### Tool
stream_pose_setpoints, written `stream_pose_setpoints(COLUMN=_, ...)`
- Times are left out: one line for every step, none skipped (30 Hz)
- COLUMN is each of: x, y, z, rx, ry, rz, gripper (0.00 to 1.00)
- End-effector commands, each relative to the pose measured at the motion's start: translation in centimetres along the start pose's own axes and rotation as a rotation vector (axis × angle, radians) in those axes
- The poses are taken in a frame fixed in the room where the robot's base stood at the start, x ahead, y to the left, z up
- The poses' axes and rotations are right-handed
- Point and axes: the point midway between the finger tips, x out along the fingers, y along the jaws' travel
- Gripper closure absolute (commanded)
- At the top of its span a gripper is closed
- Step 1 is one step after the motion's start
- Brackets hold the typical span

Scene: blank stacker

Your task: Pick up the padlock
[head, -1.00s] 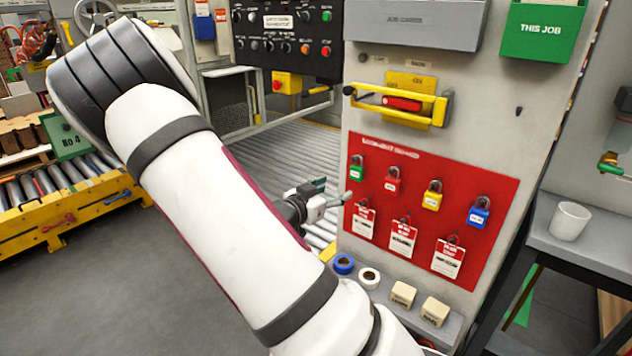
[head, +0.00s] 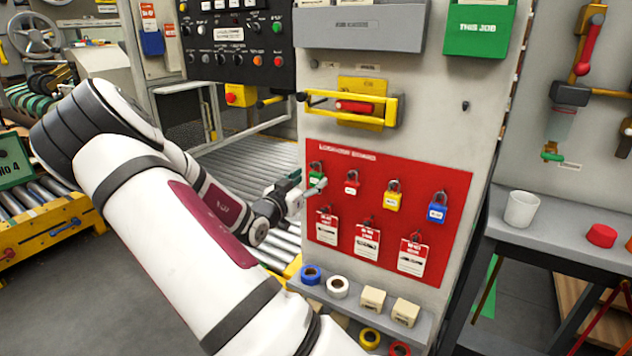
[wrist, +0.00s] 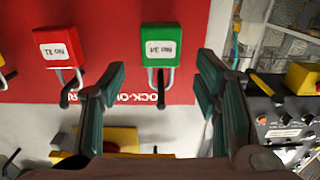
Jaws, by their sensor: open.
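Several padlocks hang on the red lockout board (head: 345,262): green (head: 317,170), red (head: 352,184), yellow (head: 393,198) and blue (head: 437,210). In the head view my gripper (head: 318,187) is at the board's left edge, overlapping the lower part of the green padlock. In the wrist view the green padlock (wrist: 161,45), labelled No 34, appears upside down on its hook. My gripper (wrist: 162,72) is open, with one finger on each side of that padlock's line and nothing held. The red padlock (wrist: 62,48) is outside the left finger. Contact with the green padlock cannot be told.
Red-and-white tags (head: 367,240) hang below the padlocks. A ledge (head: 352,300) under the board holds tape rolls and small blocks. A yellow handle guard (head: 350,106) juts out above the board. A bench (head: 570,240) with a white cup (head: 521,208) stands right.

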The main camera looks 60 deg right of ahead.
Motion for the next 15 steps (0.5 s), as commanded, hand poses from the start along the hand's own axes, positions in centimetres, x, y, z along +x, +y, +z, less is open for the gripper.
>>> stream_pose_setpoints(x=0.9, y=0.1, z=0.1, rx=0.002, ry=0.002, rz=0.004, gripper=0.43)
stream_pose_setpoints(x=1.4, y=0.0, z=0.1, rx=0.001, ry=0.002, rz=0.004, gripper=0.43)
stream_pose_setpoints(x=2.0, y=0.0, z=0.1, rx=0.001, ry=0.002, rz=0.003, gripper=0.43)
stream_pose_setpoints(x=2.4, y=0.0, z=0.0, rx=0.001, ry=0.001, rz=0.003, gripper=0.43)
stream_pose_setpoints(x=2.8, y=0.0, z=0.1, rx=0.001, ry=0.001, rz=0.003, gripper=0.43)
stream_pose_setpoints(x=3.2, y=0.0, z=0.0, rx=0.000, ry=0.001, rz=0.003, gripper=0.43)
stream_pose_setpoints(x=3.5, y=-0.1, z=0.0, rx=0.000, ry=0.001, rz=0.002, gripper=0.43)
stream_pose_setpoints(x=3.7, y=-0.1, z=0.0, rx=0.000, ry=0.001, rz=0.001, gripper=0.43)
stream_pose_setpoints(x=3.9, y=-0.1, z=0.0, rx=0.000, ry=0.000, rz=0.001, gripper=0.43)
stream_pose_setpoints(x=4.0, y=-0.1, z=0.0, rx=0.000, ry=0.000, rz=0.001, gripper=0.43)
stream_pose_setpoints(x=4.1, y=-0.1, z=0.0, rx=0.000, ry=0.000, rz=0.001, gripper=0.43)
stream_pose_setpoints(x=4.1, y=-0.1, z=0.0, rx=0.000, ry=-0.001, rz=0.001, gripper=0.43)
stream_pose_setpoints(x=4.1, y=-0.1, z=0.0, rx=0.000, ry=-0.001, rz=0.001, gripper=0.43)
stream_pose_setpoints(x=4.1, y=-0.1, z=-0.1, rx=0.000, ry=-0.001, rz=0.001, gripper=0.43)
stream_pose_setpoints(x=4.1, y=-0.1, z=-0.1, rx=0.000, ry=-0.001, rz=0.001, gripper=0.43)
